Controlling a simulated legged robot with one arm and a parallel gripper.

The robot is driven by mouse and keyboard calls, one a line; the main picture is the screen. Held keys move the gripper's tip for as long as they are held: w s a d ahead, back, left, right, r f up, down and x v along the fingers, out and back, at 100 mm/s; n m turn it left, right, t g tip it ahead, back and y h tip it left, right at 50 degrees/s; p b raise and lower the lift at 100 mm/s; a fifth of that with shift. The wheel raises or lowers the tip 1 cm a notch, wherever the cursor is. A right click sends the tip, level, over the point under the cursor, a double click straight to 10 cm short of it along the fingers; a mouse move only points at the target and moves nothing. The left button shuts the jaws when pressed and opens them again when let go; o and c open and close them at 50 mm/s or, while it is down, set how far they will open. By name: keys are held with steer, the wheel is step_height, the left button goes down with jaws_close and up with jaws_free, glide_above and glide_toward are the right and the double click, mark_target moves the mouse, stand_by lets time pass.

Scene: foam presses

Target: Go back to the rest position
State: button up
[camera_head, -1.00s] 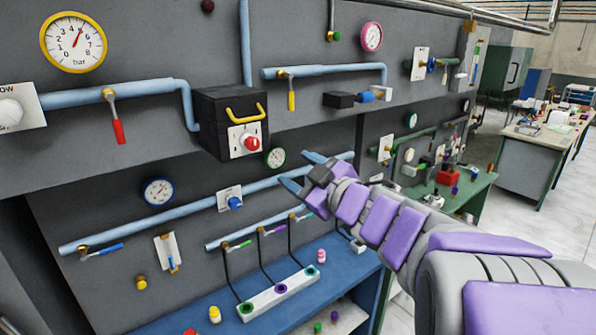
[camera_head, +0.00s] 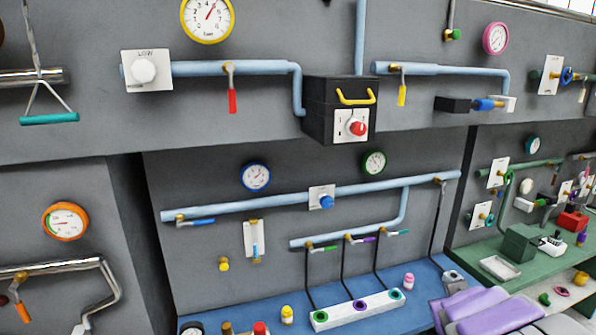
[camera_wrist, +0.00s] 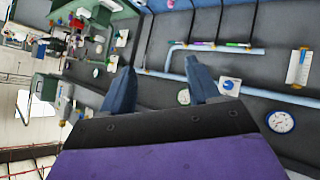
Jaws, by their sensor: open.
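My gripper (camera_wrist: 160,92) shows in the wrist view with its two dark blue fingers spread apart and nothing between them. In the head view only part of my purple and grey arm shows at the bottom right. The gripper's fingers are not visible there.
A black box with a yellow handle and red knob (camera_head: 357,128) is on the wall panel. Below it, a blue bench (camera_head: 415,292) carries a white block with coloured ports (camera_head: 340,316). A green bench (camera_head: 535,255) stands at the right.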

steer(key=s+a+f+m+g+y+b, duration=0.15)
steer(key=s+a+f+g+b, duration=0.35)
steer(key=s+f, duration=0.75)
steer(key=s+a+f+n+g+y+b, duration=0.1)
steer(key=s+a+f+g+y+b, duration=0.2)
steer(key=s+a+f+g, duration=0.3)
steer(key=s+a+f, duration=0.3)
steer(key=s, duration=0.4)
steer(key=shift+s+a+f+g, duration=0.3)
steer(key=shift+c, duration=0.2)
